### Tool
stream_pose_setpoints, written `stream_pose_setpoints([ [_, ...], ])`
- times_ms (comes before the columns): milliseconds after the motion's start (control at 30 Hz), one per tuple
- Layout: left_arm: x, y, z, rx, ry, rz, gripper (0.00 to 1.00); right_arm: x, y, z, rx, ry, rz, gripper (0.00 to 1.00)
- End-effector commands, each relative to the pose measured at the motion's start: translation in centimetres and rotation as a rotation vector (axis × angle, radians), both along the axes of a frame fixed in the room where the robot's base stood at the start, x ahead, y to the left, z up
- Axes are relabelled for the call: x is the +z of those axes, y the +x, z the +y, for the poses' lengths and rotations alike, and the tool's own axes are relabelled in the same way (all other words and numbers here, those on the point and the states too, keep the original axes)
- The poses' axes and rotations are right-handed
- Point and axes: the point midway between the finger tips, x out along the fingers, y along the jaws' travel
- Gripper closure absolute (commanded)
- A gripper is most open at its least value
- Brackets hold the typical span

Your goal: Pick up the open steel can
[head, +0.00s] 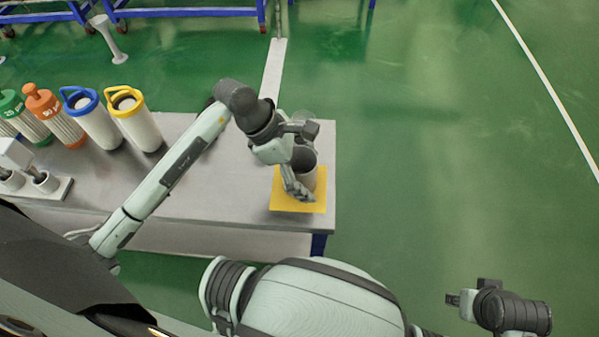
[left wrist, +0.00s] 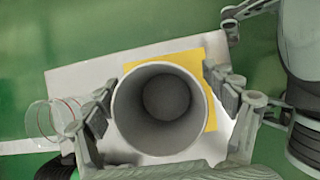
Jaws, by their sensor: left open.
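The open steel can (head: 310,180) stands upright on a yellow mat (head: 299,206) near the right end of the grey table. In the left wrist view I look down into the can's round mouth and dark, empty-looking interior (left wrist: 166,98). My left gripper (head: 299,177) is open, with one finger on each side of the can. Whether the fingers touch its wall I cannot tell. In the head view the gripper hides part of the can. My right gripper (head: 454,299) is off to the lower right, over the floor, away from the can; its fingers show too small to judge.
A clear round vessel (left wrist: 45,119) stands beside the left finger. Canisters with blue (head: 93,120), yellow (head: 134,119), orange and green tops stand at the table's left, near a white fixture (head: 55,188). The table (head: 240,192) ends just right of the mat; green floor lies beyond.

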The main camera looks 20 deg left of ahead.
Motion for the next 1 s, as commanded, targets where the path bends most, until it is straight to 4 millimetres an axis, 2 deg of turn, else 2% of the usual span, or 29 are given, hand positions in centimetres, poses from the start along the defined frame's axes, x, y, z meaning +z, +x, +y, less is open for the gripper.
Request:
stream_pose_setpoints([
  [100,0.0,0.0,0.0,0.000,0.000,0.000,0.16,0.2,0.1,0.1,0.001,0.000,-0.004,0.60],
  [567,0.0,0.0,0.0,0.000,0.000,0.000,0.73,0.5,0.2,0.2,0.002,0.002,-0.008,0.60],
  [867,0.3,0.0,0.0,0.000,-0.001,-0.002,0.75,0.3,0.1,0.1,0.001,0.002,-0.004,0.60],
  [1000,1.1,0.1,0.0,-0.001,0.001,-0.004,0.75,0.3,0.0,0.2,0.000,0.003,-0.003,0.60],
])
